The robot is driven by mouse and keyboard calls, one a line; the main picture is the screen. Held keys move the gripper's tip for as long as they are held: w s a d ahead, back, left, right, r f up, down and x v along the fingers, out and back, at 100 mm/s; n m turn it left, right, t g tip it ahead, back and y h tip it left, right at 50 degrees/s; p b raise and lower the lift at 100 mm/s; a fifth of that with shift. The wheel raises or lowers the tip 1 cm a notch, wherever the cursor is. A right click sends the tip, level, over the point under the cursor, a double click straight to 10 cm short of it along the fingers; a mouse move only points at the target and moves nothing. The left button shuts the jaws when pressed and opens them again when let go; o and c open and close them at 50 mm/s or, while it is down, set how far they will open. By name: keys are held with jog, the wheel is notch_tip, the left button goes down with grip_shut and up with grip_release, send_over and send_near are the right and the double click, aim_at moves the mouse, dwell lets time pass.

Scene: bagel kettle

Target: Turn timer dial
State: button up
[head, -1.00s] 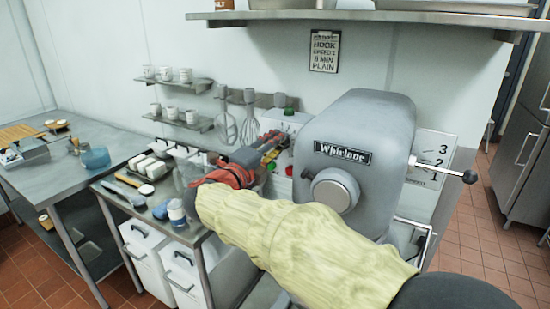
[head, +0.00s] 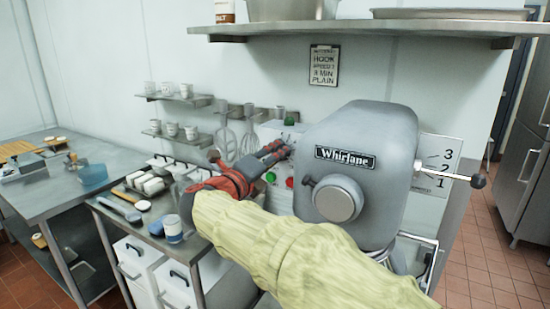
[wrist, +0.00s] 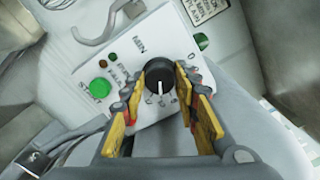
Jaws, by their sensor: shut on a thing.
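The timer dial (wrist: 160,76) is a round black knob with a white pointer line on a white control panel, in the middle of the wrist view. Its line points toward the bottom of that picture. "MIN" and partly readable marks surround it. My gripper (wrist: 162,92) has one yellow-padded finger on each side of the dial and is shut on it. In the head view my gripper (head: 284,148) reaches the control box (head: 284,132) left of the mixer, and its fingers hide the dial.
A green start button (wrist: 98,88) sits left of the dial. The grey Whirlane mixer (head: 375,135) stands close at the right. A placard (head: 323,66) about hook, speed and 8 min plain hangs on the wall under a shelf (head: 440,28). Whisks (head: 225,143) hang at left.

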jog(key=shift+d+r, duration=0.1)
jog(key=shift+r, duration=0.25)
jog(key=o, duration=1.2)
jog(key=shift+w+f, duration=0.1)
jog(key=shift+f, duration=0.2)
jog(key=v, duration=1.2)
